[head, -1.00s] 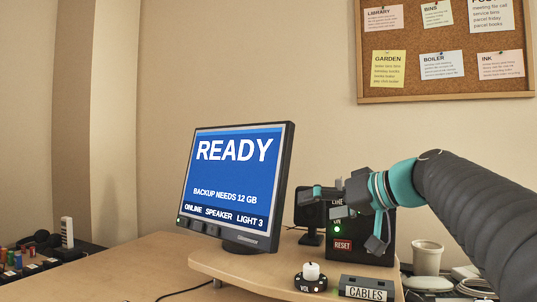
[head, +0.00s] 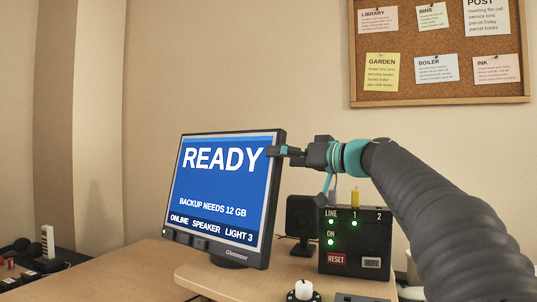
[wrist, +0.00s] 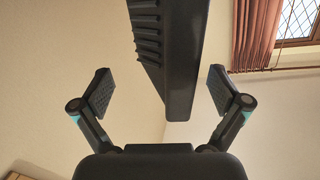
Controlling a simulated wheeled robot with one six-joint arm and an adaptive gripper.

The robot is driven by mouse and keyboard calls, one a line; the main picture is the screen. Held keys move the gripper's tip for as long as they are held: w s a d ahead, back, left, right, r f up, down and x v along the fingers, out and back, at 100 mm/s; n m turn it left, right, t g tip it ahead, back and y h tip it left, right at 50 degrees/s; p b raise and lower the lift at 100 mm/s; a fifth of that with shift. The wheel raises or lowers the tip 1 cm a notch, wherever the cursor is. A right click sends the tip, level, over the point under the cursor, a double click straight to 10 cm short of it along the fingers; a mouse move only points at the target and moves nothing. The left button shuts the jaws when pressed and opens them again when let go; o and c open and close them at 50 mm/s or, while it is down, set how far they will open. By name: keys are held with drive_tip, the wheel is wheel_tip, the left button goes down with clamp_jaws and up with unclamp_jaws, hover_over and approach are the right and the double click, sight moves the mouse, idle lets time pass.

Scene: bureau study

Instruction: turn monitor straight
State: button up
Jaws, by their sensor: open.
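The monitor (head: 222,195) stands on the desk in the head view, its blue screen reading READY and turned at an angle toward the left. My gripper (head: 284,151) is at the upper right edge of the monitor. In the wrist view the monitor's dark edge and ribbed back (wrist: 178,60) lie between the two spread fingers of my gripper (wrist: 160,90). Gaps show on both sides of the edge, so the fingers appear apart from it. The monitor's base is partly hidden at the bottom of the screen.
A black box (head: 354,240) with green lights and a RESET label stands right of the monitor, with a small speaker (head: 302,217) beside it. A white-topped knob (head: 303,290) sits in front on the desk (head: 235,284). A cork board (head: 440,88) hangs on the wall.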

drive_tip(key=shift+p+x, duration=0.35)
drive_tip(key=shift+x, duration=1.85)
